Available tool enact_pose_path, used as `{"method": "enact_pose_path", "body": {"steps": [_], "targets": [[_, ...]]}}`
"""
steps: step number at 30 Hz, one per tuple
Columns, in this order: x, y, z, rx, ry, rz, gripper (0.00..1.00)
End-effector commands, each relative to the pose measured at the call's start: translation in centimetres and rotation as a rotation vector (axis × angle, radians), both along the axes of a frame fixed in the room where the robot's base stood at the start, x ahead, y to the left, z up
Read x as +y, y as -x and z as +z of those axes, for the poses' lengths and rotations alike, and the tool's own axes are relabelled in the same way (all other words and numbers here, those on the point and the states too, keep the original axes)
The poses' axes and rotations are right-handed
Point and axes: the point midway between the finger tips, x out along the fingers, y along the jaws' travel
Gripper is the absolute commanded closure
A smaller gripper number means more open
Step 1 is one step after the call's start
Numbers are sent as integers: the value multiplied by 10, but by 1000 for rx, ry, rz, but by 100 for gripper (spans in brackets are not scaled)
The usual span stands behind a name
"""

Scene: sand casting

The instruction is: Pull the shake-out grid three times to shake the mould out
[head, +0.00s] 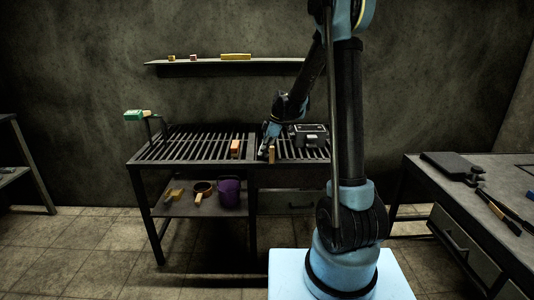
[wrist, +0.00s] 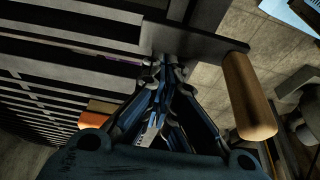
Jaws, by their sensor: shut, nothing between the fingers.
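The shake-out grid (head: 290,153) is the dark slatted section at the right of the bench. A grey metal mould box (head: 310,135) stands on it. The grid's wooden handle (head: 272,155) sticks out at its front edge; in the wrist view the handle (wrist: 248,97) is at the right, on a dark metal bar. My gripper (head: 264,152) is at the grid's front edge, beside the handle. In the wrist view my gripper (wrist: 168,66) is shut and empty, its fingertips close to the bar and to the left of the handle, apart from the wood.
An orange block (head: 235,148) lies on the left grid section (head: 190,147). A purple bucket (head: 229,193) and ladles stand on the lower shelf. A side bench (head: 500,200) with tools is at the right.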

Motion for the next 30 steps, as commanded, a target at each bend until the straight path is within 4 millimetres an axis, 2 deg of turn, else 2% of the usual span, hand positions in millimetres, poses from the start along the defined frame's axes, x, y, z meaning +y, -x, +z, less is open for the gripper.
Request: {"method": "enact_pose_path", "body": {"steps": [11, 14, 19, 30], "targets": [[3, 0, -1, 0, 4, 0, 100], [11, 0, -1, 0, 3, -1, 100], [40, 0, -1, 1, 0, 0, 100], [15, -1, 64, 2, -1, -3, 100]]}}
